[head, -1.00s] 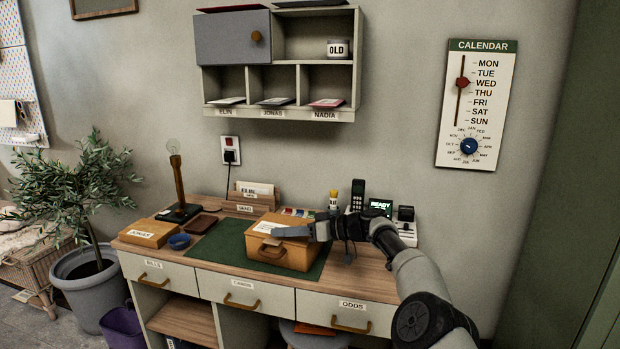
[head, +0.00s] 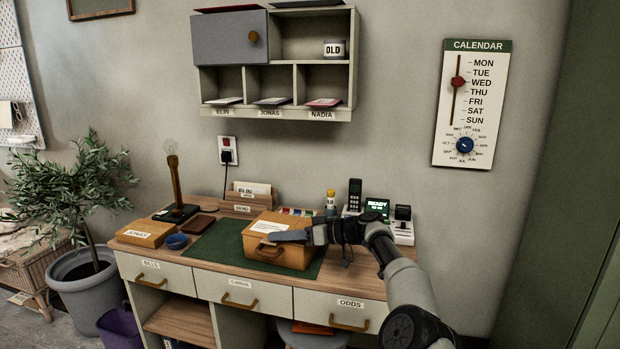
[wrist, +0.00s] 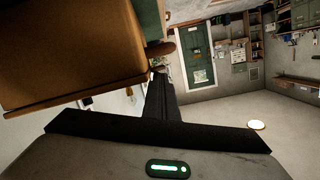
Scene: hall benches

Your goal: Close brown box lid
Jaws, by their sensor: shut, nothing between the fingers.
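The brown box (head: 279,257) sits on the green mat on the desk, with a handle on its front. Its lid (head: 285,218), with a white paper on top, looks down over the box. I cannot tell whether it is fully flush. My gripper (head: 272,237) is shut and empty, reaching in from the right across the lid's front right part and hiding some of it. I cannot tell whether it touches the lid. In the wrist view, a large brown surface of the box (wrist: 70,50) fills the upper left, close to my gripper.
A flat wooden box (head: 146,233), blue bowl (head: 176,241) and lamp (head: 175,190) stand left on the desk. A card holder (head: 248,201) stands behind. A phone (head: 354,194) and a device with a lit READY screen (head: 377,206) stand right, near my arm.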

